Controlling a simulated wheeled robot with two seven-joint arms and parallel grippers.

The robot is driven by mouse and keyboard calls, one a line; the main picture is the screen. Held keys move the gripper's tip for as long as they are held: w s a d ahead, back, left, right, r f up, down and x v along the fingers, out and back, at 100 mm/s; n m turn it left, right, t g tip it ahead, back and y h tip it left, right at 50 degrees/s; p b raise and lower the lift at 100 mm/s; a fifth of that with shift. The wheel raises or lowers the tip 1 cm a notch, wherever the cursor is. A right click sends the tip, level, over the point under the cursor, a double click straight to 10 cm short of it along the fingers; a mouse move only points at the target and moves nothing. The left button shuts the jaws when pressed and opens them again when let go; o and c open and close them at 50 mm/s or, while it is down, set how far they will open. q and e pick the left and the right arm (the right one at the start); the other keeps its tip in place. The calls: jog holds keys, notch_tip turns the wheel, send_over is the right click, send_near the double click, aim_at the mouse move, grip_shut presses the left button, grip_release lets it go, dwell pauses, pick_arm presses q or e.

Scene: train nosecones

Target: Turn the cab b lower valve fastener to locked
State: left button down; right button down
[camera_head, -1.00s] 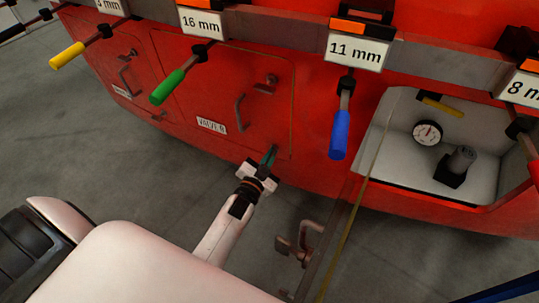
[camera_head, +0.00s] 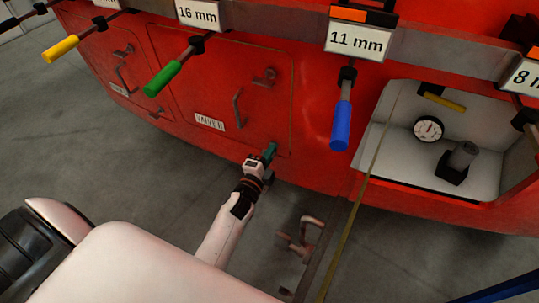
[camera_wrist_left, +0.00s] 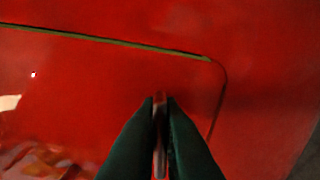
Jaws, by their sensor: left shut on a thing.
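The valve door (camera_head: 205,80) is a red panel on the red nosecone, with a small white label (camera_head: 209,121) whose text is blurred. A handle (camera_head: 239,108) and an upper fastener (camera_head: 265,77) show on it. My left gripper (camera_head: 270,152) is at the door's lower right corner, where the lower valve fastener is hidden behind its dark green fingers. In the left wrist view the fingers (camera_wrist_left: 160,102) are shut on a thin reddish piece (camera_wrist_left: 159,135), seemingly the fastener, near the door's corner seam. The fastener's exact angle cannot be told.
A rail above carries hanging tools with yellow (camera_head: 61,48), green (camera_head: 163,78) and blue (camera_head: 341,126) handles. An open white recess (camera_head: 405,158) with a gauge (camera_head: 428,129) lies to the right. Grey floor is clear at left.

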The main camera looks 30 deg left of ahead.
pick_arm(q)
jog(key=shift+f+m+b, duration=0.1)
jog(key=shift+m+b, duration=0.2)
jog(key=shift+m, duration=0.7)
jog(key=c, duration=1.6)
grip_release()
jog(key=shift+s, duration=0.1)
jog(key=s, duration=1.1)
jog(key=shift+s+d+b, duration=0.3)
jog(key=shift+s+d, duration=0.05)
jog(key=shift+s, duration=0.05)
